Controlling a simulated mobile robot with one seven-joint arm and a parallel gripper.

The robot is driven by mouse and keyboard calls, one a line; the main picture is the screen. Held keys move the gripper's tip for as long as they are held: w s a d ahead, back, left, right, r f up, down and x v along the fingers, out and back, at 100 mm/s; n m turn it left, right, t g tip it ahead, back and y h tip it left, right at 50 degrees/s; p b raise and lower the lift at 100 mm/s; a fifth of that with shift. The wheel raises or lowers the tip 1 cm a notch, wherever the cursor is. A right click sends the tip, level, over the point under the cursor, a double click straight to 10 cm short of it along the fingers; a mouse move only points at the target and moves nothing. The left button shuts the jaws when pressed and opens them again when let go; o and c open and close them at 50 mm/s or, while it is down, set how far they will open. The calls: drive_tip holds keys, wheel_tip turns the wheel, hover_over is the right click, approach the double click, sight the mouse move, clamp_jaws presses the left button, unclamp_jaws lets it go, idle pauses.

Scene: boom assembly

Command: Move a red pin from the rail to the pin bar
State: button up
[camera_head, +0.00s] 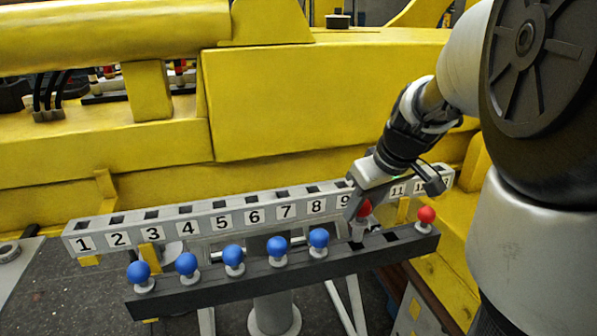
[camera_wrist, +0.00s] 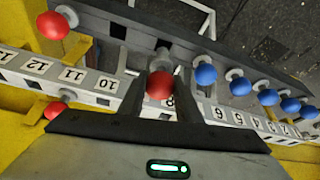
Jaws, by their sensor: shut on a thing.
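My gripper (camera_wrist: 160,88) is shut on a red pin (camera_wrist: 159,85), with a finger on each side of it. The head view shows this pin (camera_head: 364,208) at the fingertips, over the dark rail (camera_head: 210,294). I cannot tell whether its pale stem is in a rail slot or just above it. Another red pin (camera_head: 426,215) stands at the rail's right end. The grey pin bar (camera_head: 135,225), with numbered slots, runs behind the rail. The wrist view shows a further red pin (camera_wrist: 56,110), apparently in the bar near 11. My gripper hides part of the bar beyond 9.
Several blue pins (camera_head: 234,256) stand along the rail to the left of my gripper. Bar slots 1 to 8 look empty. A large yellow boom (camera_head: 320,95) rises close behind the bar.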

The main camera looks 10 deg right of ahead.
sight(362, 223)
drive_tip(key=shift+f, duration=0.1)
idle(0.3)
drive_tip(key=shift+f+b, duration=2.65)
drive_tip(key=shift+f, duration=0.15)
drive_tip(key=o, duration=1.3)
drive_tip(key=shift+r, duration=0.1)
